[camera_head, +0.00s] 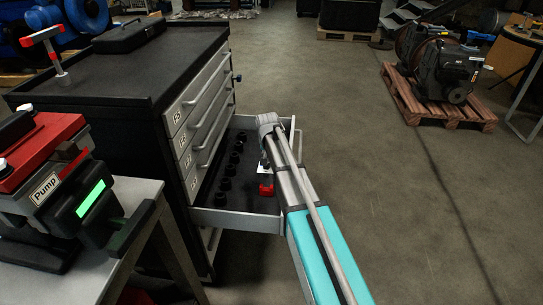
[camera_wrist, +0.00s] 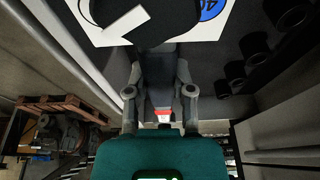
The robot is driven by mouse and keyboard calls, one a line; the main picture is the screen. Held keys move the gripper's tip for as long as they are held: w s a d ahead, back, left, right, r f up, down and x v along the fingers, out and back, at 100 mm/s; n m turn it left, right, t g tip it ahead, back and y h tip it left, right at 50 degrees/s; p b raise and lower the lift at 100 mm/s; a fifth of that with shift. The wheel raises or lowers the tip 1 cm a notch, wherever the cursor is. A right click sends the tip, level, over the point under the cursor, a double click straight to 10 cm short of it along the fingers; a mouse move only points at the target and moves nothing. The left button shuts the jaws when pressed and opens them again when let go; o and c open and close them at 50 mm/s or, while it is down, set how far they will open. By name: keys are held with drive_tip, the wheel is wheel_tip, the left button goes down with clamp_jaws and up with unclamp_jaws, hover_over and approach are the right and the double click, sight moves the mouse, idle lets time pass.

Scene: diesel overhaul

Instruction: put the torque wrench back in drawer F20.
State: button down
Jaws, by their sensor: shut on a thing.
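The open drawer (camera_head: 235,219) juts out from the dark cabinet, below drawers with small labels; I cannot read a label on it. My gripper (camera_wrist: 158,52) is down inside the drawer, mostly hidden behind my arm in the head view, shut on a dark thing that I take for the torque wrench. In the head view, a red part, probably of the torque wrench (camera_head: 266,190), shows low beside my arm. In the wrist view, a black rounded shape with a white strip lies beyond the fingers; most of the wrench is hidden.
Several black sockets (camera_head: 229,170) stand in a row along the drawer's left side. A white card with a blue disc (camera_wrist: 210,8) lies beyond the fingers. A red pump (camera_head: 40,150) stands on the bench at left. Floor to the right is clear up to a pallet (camera_head: 440,110).

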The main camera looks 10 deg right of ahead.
drive_tip(key=shift+f+b, duration=2.45)
drive_tip(key=shift+f, duration=0.35)
drive_tip(key=shift+w+f, duration=0.1)
drive_tip(key=shift+f, duration=0.1)
drive_tip(key=shift+f+b, duration=0.35)
drive_tip(key=shift+b, duration=0.2)
drive_tip(key=shift+f+b, duration=0.5)
drive_tip(key=shift+b, duration=0.05)
drive_tip(key=shift+c, duration=2)
unclamp_jaws()
